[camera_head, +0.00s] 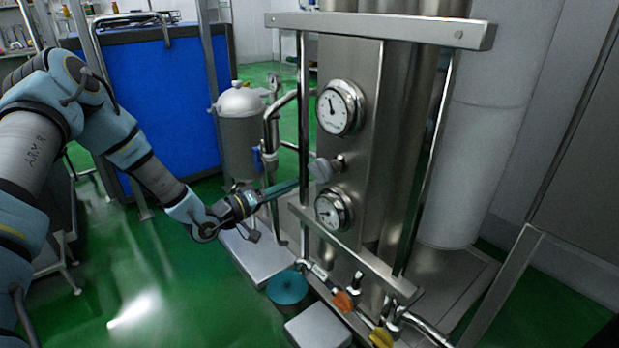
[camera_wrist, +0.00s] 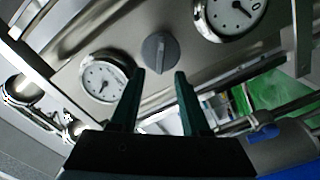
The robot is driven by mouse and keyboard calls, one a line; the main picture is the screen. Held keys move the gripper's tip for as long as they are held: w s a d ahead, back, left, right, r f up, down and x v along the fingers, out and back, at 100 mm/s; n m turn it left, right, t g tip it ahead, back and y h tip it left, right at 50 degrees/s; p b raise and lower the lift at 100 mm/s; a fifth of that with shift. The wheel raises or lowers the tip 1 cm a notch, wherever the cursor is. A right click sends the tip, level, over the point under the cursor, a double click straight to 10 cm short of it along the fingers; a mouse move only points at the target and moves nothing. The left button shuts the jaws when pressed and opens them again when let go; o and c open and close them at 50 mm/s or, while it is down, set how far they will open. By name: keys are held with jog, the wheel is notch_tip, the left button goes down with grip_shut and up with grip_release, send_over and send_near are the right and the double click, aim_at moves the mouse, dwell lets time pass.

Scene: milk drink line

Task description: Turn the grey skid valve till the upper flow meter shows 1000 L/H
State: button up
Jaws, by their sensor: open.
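The grey skid valve (camera_head: 322,170) is a small knob on the steel panel, between the upper flow meter (camera_head: 340,108) and the lower round dial (camera_head: 333,210). My gripper (camera_head: 298,184) is open and points at the valve from the left. In the wrist view the valve (camera_wrist: 160,54) shows a raised grip bar, just beyond and between my open fingertips (camera_wrist: 159,74), with nothing held. The upper meter's needle points up and slightly left in the head view; its figures are too small to read. One dial (camera_wrist: 105,78) lies left of the valve in the wrist view, partly behind a finger.
Steel rails (camera_head: 378,27) frame the panel above and below. A vertical pipe (camera_head: 303,120) stands close to my fingers. A grey vessel with a white lid (camera_head: 241,102) is behind the gripper. Orange (camera_head: 343,301) and yellow (camera_head: 381,338) handles sit low. Green floor is open at left.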

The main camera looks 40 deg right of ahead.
aim_at(314, 176)
jog(key=d+p, duration=0.1)
jog(key=d, duration=0.3)
jog(key=d+p, duration=0.1)
jog(key=d, duration=0.3)
jog(key=shift+s+d, duration=0.2)
jog(key=shift+d, duration=0.05)
jog(key=shift+c, duration=0.3)
grip_shut()
